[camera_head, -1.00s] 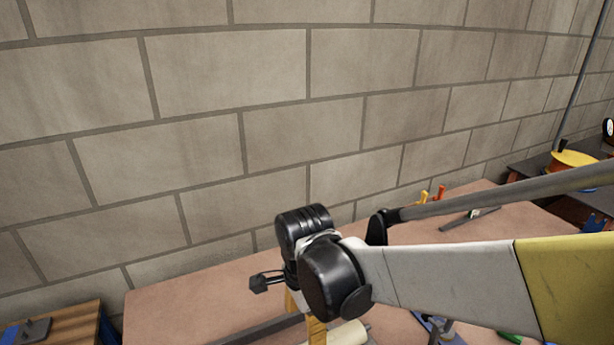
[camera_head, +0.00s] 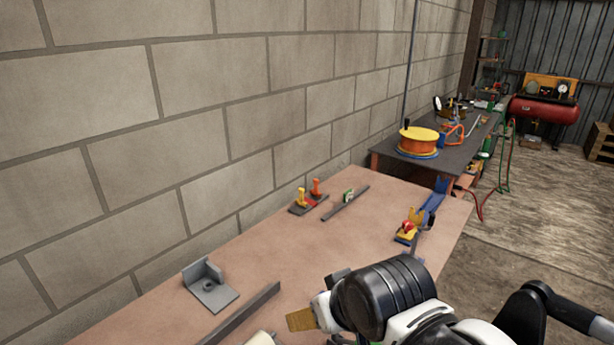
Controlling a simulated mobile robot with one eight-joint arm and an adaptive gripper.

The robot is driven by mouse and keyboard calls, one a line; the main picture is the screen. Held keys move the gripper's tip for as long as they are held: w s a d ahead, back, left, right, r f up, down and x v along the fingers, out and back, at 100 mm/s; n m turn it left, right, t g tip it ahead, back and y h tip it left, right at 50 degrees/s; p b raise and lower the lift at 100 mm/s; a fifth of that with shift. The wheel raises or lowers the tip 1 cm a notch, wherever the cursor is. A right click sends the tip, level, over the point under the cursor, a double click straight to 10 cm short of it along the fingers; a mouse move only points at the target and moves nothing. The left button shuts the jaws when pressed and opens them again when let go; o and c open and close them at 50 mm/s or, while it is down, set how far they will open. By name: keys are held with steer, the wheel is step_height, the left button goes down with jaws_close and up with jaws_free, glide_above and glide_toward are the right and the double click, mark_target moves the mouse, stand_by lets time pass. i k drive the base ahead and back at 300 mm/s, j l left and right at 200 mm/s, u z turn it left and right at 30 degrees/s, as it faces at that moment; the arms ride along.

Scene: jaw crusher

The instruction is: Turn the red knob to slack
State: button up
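A small yellow and blue device with a red part (camera_head: 408,226) on top sits near the right edge of the pink-brown table (camera_head: 350,235). That red part may be the red knob, but it is too small to be sure. A second small device with an orange-red handle (camera_head: 316,187) and a yellow handle (camera_head: 301,197) stands at the table's back edge by the wall.
A grey angle bracket (camera_head: 210,287) and a long grey bar (camera_head: 240,314) lie on the near table. A thin bar (camera_head: 346,203) lies farther back. A dark bench (camera_head: 430,158) with an orange reel (camera_head: 419,141) and a red compressor (camera_head: 543,110) stand beyond. The table's middle is clear.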

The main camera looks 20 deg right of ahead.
mark_target(407, 225)
steer(key=z, duration=1.3)
